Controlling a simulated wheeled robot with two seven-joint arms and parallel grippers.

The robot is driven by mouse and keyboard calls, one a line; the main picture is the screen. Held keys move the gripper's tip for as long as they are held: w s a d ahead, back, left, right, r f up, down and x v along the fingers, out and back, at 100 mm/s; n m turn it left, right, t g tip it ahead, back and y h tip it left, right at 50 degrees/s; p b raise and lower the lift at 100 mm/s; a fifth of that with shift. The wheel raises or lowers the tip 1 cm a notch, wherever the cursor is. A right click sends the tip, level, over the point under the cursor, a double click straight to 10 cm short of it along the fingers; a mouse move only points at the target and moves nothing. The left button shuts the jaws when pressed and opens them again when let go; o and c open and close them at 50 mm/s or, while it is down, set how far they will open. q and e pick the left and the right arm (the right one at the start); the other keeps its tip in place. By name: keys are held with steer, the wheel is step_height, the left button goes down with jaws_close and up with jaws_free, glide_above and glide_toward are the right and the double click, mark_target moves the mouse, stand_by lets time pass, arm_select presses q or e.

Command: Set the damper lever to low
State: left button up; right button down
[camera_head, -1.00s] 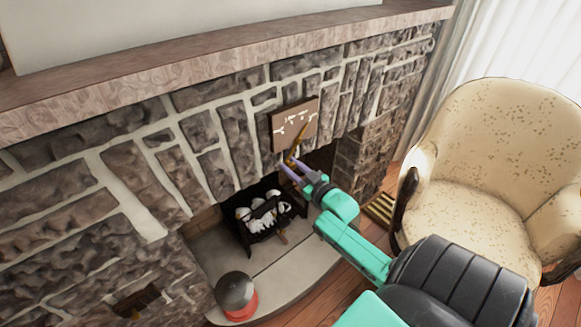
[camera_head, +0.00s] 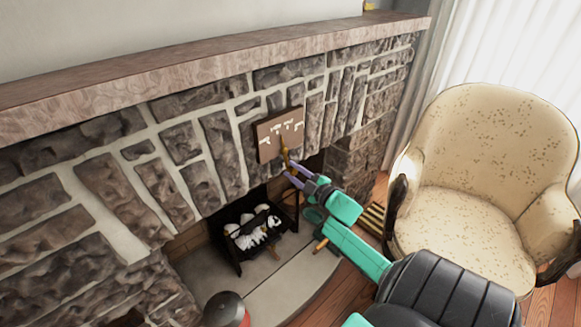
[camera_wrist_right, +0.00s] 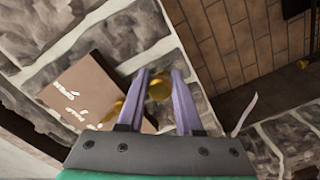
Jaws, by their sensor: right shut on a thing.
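The damper lever (camera_head: 285,158) is a brass-coloured handle in front of a brown plate (camera_head: 280,135) with white markings on the stone fireplace. In the head view it hangs down from the plate's lower part. My right gripper (camera_head: 288,166) is shut on the lever's end. In the right wrist view the lever's round brass end (camera_wrist_right: 159,88) lies between the two purple fingers, with the plate (camera_wrist_right: 90,90) to the left. The markings are too small to read. My left gripper is out of view.
A stone mantel (camera_head: 200,75) runs above the plate. Below, a black grate (camera_head: 255,238) with white logs stands in the firebox. A cream armchair (camera_head: 480,160) is on the right. A dark round object (camera_head: 226,310) with a red base sits on the hearth.

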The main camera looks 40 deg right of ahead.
steer(key=shift+d+r+n, duration=0.15)
steer(key=shift+r+n, duration=0.05)
steer(key=shift+n, duration=0.3)
steer(key=c, duration=0.6)
jaws_free()
steer(key=shift+s+f, duration=0.15)
steer(key=shift+s, duration=0.3)
steer(key=s, duration=1.3)
steer(key=shift+s, duration=0.3)
